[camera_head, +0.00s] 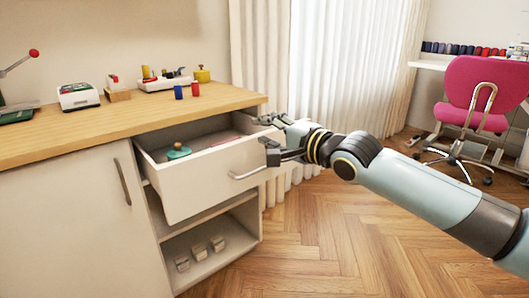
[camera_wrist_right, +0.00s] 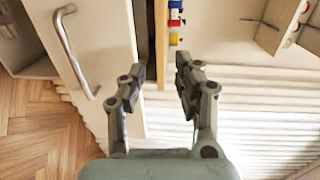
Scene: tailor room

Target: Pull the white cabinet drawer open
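The white cabinet drawer (camera_head: 215,178) is pulled well out below the wooden top, its inside showing from above. Its metal bar handle (camera_head: 248,174) sits on the drawer front and also shows at the left of the wrist view (camera_wrist_right: 72,55). My right gripper (camera_head: 274,140) is at the drawer front's upper right corner, above and right of the handle, not around it. In the wrist view its two fingers (camera_wrist_right: 162,82) are apart, with the drawer front's edge beside the left finger. Whether they touch it I cannot tell. My left gripper is out of view.
A green round item (camera_head: 179,152) lies in the drawer. An open shelf (camera_head: 228,250) with small blocks is below, and a cabinet door (camera_head: 80,225) stands left. Spools (camera_head: 195,89) and small machines are on the wooden top (camera_head: 130,115). Wooden floor (camera_head: 330,240) is clear; a pink chair (camera_head: 482,88) stands right.

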